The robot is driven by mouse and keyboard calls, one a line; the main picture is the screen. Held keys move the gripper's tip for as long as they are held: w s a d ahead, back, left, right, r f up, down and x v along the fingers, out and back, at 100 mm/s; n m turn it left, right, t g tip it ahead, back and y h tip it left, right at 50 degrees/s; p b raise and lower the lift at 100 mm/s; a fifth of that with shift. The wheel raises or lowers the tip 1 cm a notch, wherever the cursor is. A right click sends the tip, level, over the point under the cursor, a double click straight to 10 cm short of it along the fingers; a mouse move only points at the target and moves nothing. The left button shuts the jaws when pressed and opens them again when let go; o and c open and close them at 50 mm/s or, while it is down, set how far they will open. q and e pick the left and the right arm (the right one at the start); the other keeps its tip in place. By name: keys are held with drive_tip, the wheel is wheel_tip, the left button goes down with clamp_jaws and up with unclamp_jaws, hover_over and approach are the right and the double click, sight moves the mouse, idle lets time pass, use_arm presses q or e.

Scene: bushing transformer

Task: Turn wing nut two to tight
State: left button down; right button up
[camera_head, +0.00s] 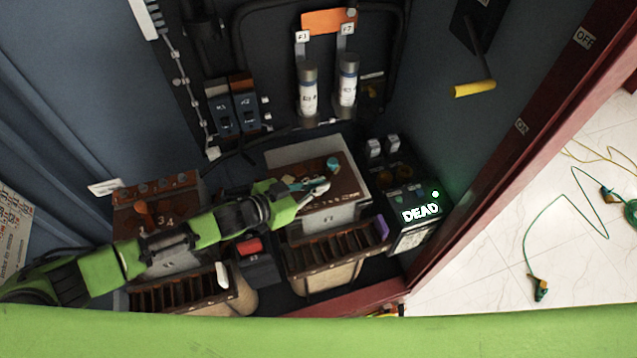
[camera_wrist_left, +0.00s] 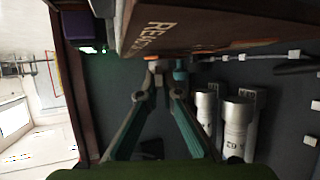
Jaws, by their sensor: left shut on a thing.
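A grey box with a brown top (camera_head: 347,185) stands at the middle of the cabinet. My left gripper (camera_head: 322,186) reaches over this top from the left, its fingers low at the surface. In the left wrist view the brown panel (camera_wrist_left: 205,22) crosses the top, and the two fingertips of the gripper (camera_wrist_left: 167,72) meet its edge, a little apart. The gripper is shut on a small wing nut, mostly hidden by the fingertips; I cannot read its number or tell its angle. A teal knob (camera_head: 333,164) stands on the top behind the gripper. My right gripper is not in view.
A second brown-topped box (camera_head: 157,192) with an orange lever is at the left. Grey cylinders (camera_head: 308,90) stand behind. A lit "DEAD" unit (camera_head: 421,212) is at the right, by the red cabinet frame (camera_head: 470,210). Slotted trays (camera_head: 335,255) sit in front.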

use_arm(q)
drive_tip(key=shift+w+a+f+m+g+h+b, duration=0.1)
drive_tip(key=shift+a+f+m+g+h+b, duration=0.2)
drive_tip(key=shift+m+g, duration=0.4)
drive_tip(key=shift+d+f+m+g+h+b, duration=0.1)
drive_tip(key=shift+m+g+h+b, duration=0.25)
drive_tip(key=shift+m+g, duration=0.3)
drive_tip(key=shift+m+g+h, duration=0.25)
drive_tip(key=shift+m+g, duration=0.2)
drive_tip(key=shift+g, duration=0.1)
drive_tip(key=shift+s+m+b, duration=0.2)
drive_tip(key=shift+m+b, duration=0.1)
drive_tip(key=c, duration=2.2)
unclamp_jaws()
drive_tip(key=shift+g, duration=0.3)
drive_tip(key=shift+c, duration=0.2)
drive_tip(key=shift+w, duration=0.1)
drive_tip(key=shift+r, duration=0.15)
drive_tip(key=shift+a+r, duration=0.1)
drive_tip(key=shift+a, duration=0.05)
drive_tip(key=v, duration=1.1)
drive_tip(key=shift+a, duration=0.3)
